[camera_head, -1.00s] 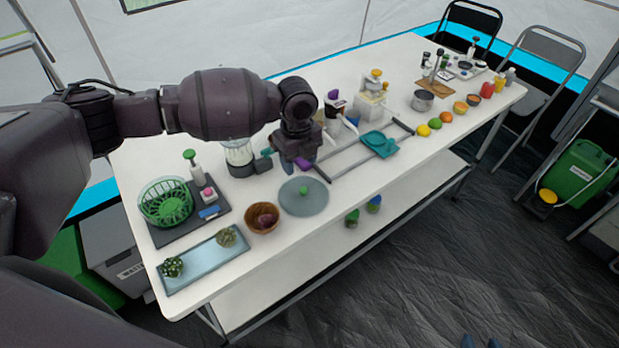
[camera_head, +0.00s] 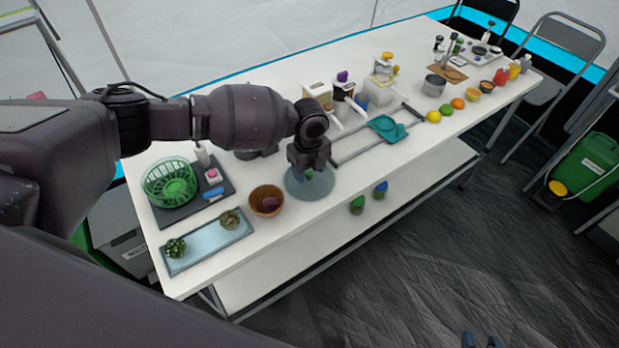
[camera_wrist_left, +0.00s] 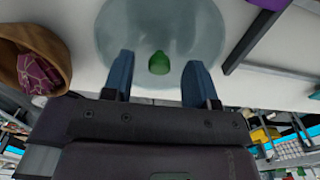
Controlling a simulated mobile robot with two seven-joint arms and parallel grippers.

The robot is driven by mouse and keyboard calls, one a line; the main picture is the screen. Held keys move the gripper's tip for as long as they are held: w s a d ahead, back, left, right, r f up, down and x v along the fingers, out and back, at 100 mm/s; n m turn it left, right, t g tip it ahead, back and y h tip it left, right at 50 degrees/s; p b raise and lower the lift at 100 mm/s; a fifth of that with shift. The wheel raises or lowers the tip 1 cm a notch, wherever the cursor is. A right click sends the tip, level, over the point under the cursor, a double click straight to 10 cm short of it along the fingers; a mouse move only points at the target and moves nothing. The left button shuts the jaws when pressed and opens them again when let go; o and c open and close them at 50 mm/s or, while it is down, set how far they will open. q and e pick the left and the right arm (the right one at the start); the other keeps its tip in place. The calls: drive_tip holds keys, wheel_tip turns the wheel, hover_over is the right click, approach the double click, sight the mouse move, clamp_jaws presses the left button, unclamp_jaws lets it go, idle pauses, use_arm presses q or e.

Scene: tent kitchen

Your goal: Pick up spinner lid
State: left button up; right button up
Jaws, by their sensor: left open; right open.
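The spinner lid (camera_head: 310,186) is a round, see-through grey-blue disc with a green knob at its centre. It lies flat on the white table, and in the left wrist view the lid (camera_wrist_left: 160,25) fills the top middle. My left gripper (camera_head: 309,172) is above the lid. Its two blue fingers stand apart on either side of the green knob (camera_wrist_left: 159,63), with gaps between them and the knob. The left gripper (camera_wrist_left: 160,80) is open and empty. My right gripper does not show in either view.
A brown bowl (camera_head: 256,205) with a purple item stands left of the lid. The green spinner basket (camera_head: 170,184) sits on a dark mat further left. A metal rack (camera_head: 350,152) and teal piece (camera_head: 388,128) lie to the right. The table's front edge (camera_head: 330,205) is close.

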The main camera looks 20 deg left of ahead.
use_arm(q)
drive_tip(key=shift+f, duration=0.35)
use_arm(e)
drive_tip(key=shift+s, duration=0.1)
use_arm(q)
clamp_jaws()
use_arm(e)
drive_tip(key=shift+s+f, duration=0.4)
drive_tip(key=shift+s, duration=0.05)
use_arm(q)
drive_tip(key=shift+r, duration=0.1)
use_arm(e)
drive_tip(key=shift+w+r, duration=0.1)
drive_tip(key=shift+w, duration=0.05)
